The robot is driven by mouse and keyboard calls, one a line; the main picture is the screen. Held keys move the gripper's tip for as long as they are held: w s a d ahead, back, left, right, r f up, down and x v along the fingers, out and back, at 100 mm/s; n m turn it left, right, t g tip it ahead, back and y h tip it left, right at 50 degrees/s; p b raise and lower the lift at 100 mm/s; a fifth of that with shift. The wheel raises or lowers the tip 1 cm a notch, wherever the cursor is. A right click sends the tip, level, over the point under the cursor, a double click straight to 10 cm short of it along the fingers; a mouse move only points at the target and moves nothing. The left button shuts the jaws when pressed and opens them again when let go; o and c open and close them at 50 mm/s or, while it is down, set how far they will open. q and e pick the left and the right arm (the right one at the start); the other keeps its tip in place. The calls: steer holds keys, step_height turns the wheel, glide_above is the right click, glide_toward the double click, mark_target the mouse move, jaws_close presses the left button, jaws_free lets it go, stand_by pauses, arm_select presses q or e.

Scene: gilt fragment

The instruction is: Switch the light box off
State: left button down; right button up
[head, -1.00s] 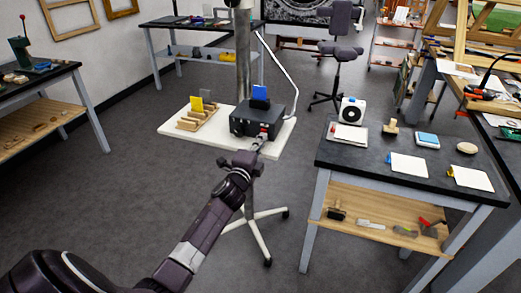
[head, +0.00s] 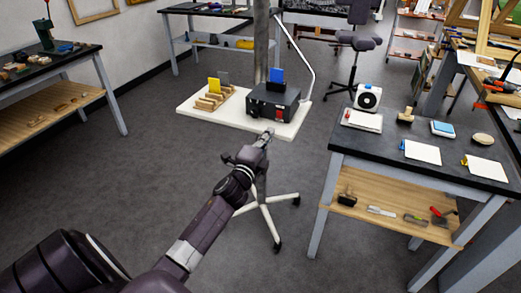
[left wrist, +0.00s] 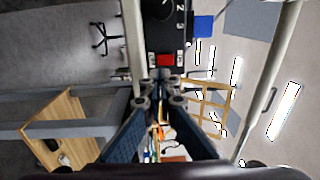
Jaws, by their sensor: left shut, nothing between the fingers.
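I cannot tell the switch's position or whether the box is lit. My left gripper (head: 268,134) is shut and empty, just in front of the box's face and apart from it. In the left wrist view its fingertips (left wrist: 161,98) are just below the red switch. My right gripper is not in view.
A wooden rack (head: 213,101) with a yellow card stands left of the box. A dark-topped table (head: 400,165) with cards and a white device (head: 367,97) is close on the right. Open floor lies left.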

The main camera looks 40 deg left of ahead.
arm_select(q)
steer(key=v, duration=0.6)
steer(key=shift+s+b, duration=0.3)
steer(key=shift+b, duration=0.05)
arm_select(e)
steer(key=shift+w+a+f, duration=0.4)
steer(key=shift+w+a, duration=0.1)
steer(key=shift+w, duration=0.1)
arm_select(q)
steer(key=shift+d+f, duration=0.1)
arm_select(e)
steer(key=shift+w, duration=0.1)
